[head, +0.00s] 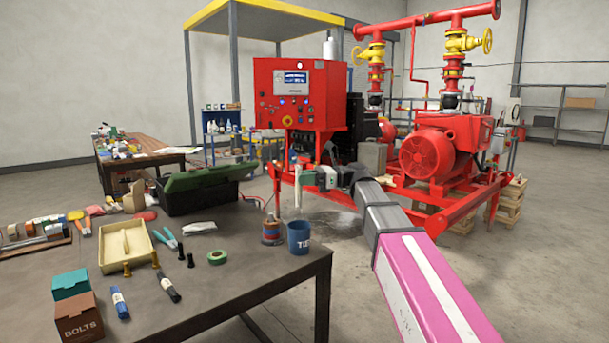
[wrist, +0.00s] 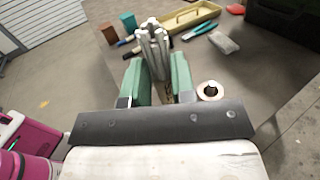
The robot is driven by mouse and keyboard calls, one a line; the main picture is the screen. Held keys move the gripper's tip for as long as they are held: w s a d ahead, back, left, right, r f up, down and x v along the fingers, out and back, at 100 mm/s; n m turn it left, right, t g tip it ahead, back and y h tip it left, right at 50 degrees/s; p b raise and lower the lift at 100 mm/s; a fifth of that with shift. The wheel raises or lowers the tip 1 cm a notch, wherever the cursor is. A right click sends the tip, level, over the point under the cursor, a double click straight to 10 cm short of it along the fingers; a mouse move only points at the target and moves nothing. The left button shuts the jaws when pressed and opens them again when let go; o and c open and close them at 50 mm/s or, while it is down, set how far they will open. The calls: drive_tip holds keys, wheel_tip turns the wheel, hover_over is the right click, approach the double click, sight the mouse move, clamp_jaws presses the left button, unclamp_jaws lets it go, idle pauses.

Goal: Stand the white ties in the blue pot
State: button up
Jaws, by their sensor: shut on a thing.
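The white ties (wrist: 153,42) are a bundle of thin pale sticks, gripped between the green fingers of my gripper (wrist: 157,78). In the head view the bundle (head: 298,187) hangs upright from my gripper (head: 303,177), in the air beyond the table's right end. The blue pot (head: 299,238), with white lettering, stands on the table's right corner. The ties show above the pot in the picture, with a gap between them; how well they line up in depth I cannot tell. The pot is not visible in the wrist view, where the gripper may hide it.
The red pump skid (head: 440,150) stands behind.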

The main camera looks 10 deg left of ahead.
wheel_tip(320, 180, down, 11)
idle(1.3)
drive_tip(key=o, duration=1)
drive_tip(key=shift+d, duration=0.1)
drive_tip(key=v, duration=1)
drive_tip(key=shift+d, duration=0.3)
drive_tip(key=shift+w, duration=0.1)
